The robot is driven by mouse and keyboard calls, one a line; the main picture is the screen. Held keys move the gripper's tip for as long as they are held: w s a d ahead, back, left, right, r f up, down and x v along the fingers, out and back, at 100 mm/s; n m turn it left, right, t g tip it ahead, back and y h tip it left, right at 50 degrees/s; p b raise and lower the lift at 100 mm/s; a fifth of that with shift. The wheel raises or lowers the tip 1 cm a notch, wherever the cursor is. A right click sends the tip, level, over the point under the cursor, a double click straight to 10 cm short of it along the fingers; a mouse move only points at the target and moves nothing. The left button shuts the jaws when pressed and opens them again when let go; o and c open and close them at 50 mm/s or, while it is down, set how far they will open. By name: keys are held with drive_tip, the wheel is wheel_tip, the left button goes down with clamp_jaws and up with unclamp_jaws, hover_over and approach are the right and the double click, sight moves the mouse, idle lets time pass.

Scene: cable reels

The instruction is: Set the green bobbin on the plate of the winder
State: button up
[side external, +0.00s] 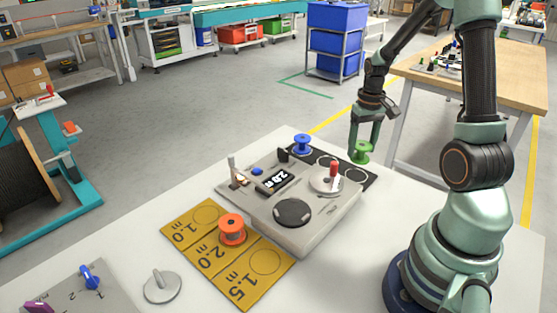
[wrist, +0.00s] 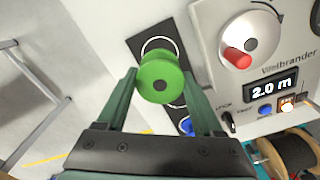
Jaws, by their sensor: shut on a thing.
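The green bobbin (side external: 361,152) is between the fingers of my gripper (side external: 364,138), at the far edge of the black ringed mat. My gripper is shut on it. In the wrist view the green bobbin (wrist: 160,80) sits upright-looking between both fingertips, its round top facing the camera. I cannot tell whether it touches the mat or hangs just above it. The grey winder (side external: 250,196) stands left of and nearer than the bobbin. A bare dark round plate (side external: 293,212) is on its near top. Its display (wrist: 271,90) reads 2.0 m.
The black mat (side external: 354,177) has white rings and carries a blue bobbin (side external: 302,144). A red-handled crank (side external: 333,172) rises from the winder. An orange bobbin (side external: 232,229) stands on the yellow length board (side external: 211,263), 2.0 section. A grey knobbed disc (side external: 162,288) lies nearby.

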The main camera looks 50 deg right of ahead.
sight(362, 145)
drive_tip(key=shift+r, duration=0.9)
wheel_tip(362, 145, up, 9)
drive_tip(key=w+a+n, duration=0.3)
drive_tip(key=w+a, duration=0.1)
drive_tip(key=a, duration=0.9)
drive_tip(key=s+a+n, duration=0.2)
drive_tip(key=a+n, duration=0.1)
drive_tip(key=a, duration=1.1)
drive_tip(key=shift+w+f, duration=0.15)
drive_tip(key=shift+f, duration=4.5)
